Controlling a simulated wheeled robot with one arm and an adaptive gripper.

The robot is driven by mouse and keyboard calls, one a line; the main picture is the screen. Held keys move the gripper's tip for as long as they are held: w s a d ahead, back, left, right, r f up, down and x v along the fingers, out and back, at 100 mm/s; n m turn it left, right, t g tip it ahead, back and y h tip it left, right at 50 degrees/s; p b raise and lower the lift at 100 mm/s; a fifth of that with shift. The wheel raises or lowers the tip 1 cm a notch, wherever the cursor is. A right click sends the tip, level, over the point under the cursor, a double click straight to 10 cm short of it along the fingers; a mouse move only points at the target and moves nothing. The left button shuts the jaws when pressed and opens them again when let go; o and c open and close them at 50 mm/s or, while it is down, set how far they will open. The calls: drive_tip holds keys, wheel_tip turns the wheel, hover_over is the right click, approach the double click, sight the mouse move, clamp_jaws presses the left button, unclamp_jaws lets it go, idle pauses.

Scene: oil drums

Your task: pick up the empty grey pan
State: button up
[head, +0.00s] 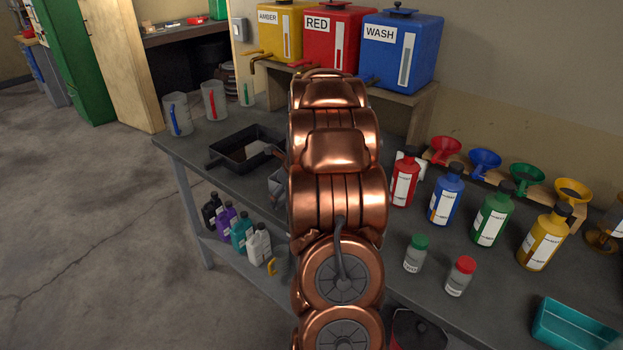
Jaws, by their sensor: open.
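My copper-coloured arm rises through the middle of the head view and hides part of the bench. A black rectangular pan (234,158) with a spout-like corner sits on the bench left of the arm. Something brownish shows at its right side, too unclear to name.
Amber (279,30), red (331,38) and blue (399,50) tanks stand on a raised shelf behind. Clear measuring jugs (178,114) stand at the bench's far left end. Bottles (492,218), jars (460,277), funnels (527,178) and a teal tray (575,325) crowd the right side.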

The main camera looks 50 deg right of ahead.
drive_tip(key=shift+w+f, duration=0.2)
drive_tip(key=shift+f, duration=0.4)
drive_tip(key=c, duration=1.7)
